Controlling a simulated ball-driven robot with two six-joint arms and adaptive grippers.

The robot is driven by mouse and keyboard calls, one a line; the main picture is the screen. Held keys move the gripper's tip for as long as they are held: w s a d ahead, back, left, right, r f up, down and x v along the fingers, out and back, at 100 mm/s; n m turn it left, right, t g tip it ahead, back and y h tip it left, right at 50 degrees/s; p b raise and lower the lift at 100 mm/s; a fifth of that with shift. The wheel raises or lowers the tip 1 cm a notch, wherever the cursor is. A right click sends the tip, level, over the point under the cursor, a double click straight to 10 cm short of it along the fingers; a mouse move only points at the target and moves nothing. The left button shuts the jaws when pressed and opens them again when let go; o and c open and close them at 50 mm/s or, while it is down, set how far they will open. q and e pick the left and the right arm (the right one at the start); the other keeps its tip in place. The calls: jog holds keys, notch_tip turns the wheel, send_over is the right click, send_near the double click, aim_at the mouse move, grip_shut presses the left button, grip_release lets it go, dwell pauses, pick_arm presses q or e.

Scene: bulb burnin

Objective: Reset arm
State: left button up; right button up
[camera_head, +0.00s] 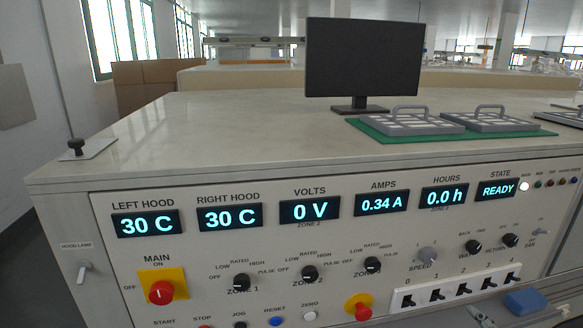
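Neither of my grippers shows in the head view, so I cannot see whether they are open or hold anything. A grey control console (300,258) fills the lower part of the view. Its lit displays read left hood 30 C (148,223), right hood 30 C (230,217), 0 V (310,210), 0.34 A (382,204), 0.0 h (445,197) and state READY (497,189). A blue button (276,321) sits under the RESET label at the bottom edge.
A red main knob (160,292) on a yellow plate and a red mushroom button (360,308) stick out. On top stand a black monitor (362,58) and grey handled trays (410,122) on a green mat (372,130). The console top's left half is mostly clear.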

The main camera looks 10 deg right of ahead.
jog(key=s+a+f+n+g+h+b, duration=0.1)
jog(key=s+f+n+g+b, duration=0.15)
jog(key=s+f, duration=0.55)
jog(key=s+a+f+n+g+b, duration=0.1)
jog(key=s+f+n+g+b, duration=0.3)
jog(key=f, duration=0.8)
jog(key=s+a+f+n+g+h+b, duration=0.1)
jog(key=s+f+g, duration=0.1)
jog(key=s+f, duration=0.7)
pick_arm(q)
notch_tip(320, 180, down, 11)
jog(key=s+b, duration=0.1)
jog(key=shift+b, duration=0.35)
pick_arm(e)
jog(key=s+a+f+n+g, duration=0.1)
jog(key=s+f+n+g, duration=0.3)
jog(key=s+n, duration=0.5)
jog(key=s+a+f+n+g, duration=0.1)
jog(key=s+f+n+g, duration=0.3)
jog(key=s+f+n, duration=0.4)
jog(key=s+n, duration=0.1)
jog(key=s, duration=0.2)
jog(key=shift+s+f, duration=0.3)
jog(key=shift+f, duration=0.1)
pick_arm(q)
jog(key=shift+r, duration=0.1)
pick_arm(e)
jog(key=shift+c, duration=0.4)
